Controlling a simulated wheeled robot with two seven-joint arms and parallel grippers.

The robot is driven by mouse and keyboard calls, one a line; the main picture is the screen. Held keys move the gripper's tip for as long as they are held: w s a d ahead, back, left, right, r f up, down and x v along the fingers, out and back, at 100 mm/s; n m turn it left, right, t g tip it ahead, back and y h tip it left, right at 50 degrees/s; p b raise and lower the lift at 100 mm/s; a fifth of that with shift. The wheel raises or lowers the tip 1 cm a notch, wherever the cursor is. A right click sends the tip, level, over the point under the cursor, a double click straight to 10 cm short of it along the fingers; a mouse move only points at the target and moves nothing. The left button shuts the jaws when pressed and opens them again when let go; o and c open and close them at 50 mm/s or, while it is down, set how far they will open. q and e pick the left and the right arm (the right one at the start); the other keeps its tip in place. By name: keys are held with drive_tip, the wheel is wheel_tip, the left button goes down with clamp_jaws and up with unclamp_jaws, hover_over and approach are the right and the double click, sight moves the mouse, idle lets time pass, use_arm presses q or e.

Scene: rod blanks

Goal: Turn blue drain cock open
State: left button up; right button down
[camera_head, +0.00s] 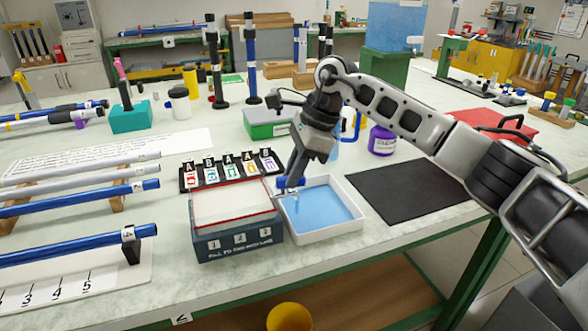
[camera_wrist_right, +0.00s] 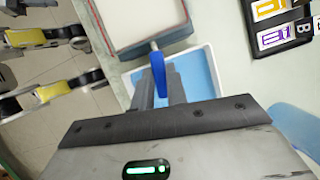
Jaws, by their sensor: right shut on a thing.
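The blue drain cock (camera_head: 290,182) is on the right side of a dark box (camera_head: 238,243) marked 1, 2, 3. It also shows in the right wrist view (camera_wrist_right: 158,72), as a blue lever on a pale metal stem. My right gripper (camera_head: 287,187) reaches down from above and is shut on the lever, with one finger on each side in the wrist view. A white tray (camera_head: 353,230) with blue liquid or a blue floor sits beside the box, below the cock. The stem is partly hidden in the head view. My left gripper is not in view.
A black rack (camera_head: 186,182) with lettered cards stands behind the box. A black mat (camera_head: 408,187) lies to the right, with a purple jar (camera_head: 382,141) behind it. Blue and silver rods (camera_head: 80,247) lie on the left. A yellow bin (camera_head: 289,317) stands below the table's front edge.

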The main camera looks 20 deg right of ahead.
drive_tip(key=shift+w+r+n, duration=0.15)
drive_tip(key=shift+w+n, duration=0.05)
drive_tip(key=shift+n, duration=0.6)
drive_tip(key=shift+g, duration=0.3)
drive_tip(key=c, duration=1.7)
unclamp_jaws()
drive_tip(key=p+v, duration=0.1)
drive_tip(key=v, duration=1.5)
drive_tip(key=shift+a, duration=0.1)
